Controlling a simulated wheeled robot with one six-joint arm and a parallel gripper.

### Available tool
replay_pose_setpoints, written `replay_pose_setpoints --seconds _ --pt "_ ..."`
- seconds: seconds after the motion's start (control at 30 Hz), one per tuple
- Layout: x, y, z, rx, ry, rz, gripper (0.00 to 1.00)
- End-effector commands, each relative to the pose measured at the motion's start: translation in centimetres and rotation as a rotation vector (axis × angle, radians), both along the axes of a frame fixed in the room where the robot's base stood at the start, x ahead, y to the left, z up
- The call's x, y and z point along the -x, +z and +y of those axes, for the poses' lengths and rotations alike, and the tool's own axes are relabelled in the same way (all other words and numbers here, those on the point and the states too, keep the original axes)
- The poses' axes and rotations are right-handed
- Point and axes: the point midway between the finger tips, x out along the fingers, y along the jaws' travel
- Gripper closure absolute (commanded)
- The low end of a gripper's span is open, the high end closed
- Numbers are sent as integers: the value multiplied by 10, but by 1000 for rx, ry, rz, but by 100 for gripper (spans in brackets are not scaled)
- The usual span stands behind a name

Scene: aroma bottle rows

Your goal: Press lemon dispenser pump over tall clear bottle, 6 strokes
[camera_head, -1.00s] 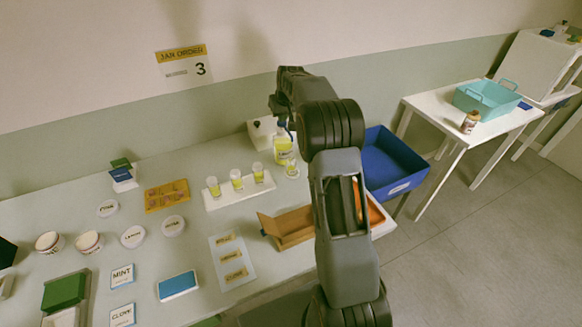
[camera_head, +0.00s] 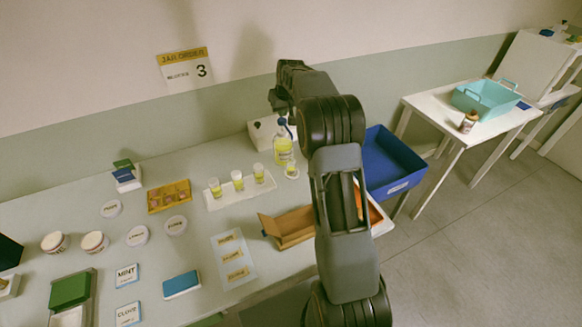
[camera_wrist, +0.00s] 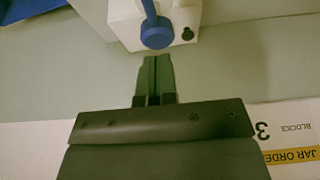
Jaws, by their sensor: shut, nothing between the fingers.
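The lemon dispenser (camera_head: 283,152), a clear bottle of yellow liquid with a blue pump, stands at the back of the table. A small clear bottle (camera_head: 291,171) with some yellow in it stands beside it at the front right, partly overlapped by my arm's outline. My gripper (camera_wrist: 155,58) is shut and empty, pointing at the blue pump head (camera_wrist: 157,32) in the wrist view. A small gap seems to show between fingertips and pump. In the head view my gripper is above the dispenser, largely hidden by my wrist.
A white box (camera_head: 262,131) stands behind the dispenser. Several yellow-filled bottles stand on a white tray (camera_head: 226,202) to the left. An orange-brown open box (camera_head: 288,232) lies in front, and a blue bin (camera_head: 395,165) is at the right.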

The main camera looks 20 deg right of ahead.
Motion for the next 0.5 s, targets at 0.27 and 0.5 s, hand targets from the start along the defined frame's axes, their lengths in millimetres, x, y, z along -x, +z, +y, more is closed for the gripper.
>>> replay_pose_setpoints --seconds 0.27,0.5 --pt "0 0 0 0 0 -1 100" --pt "0 -3 0 0 0 -1 100"
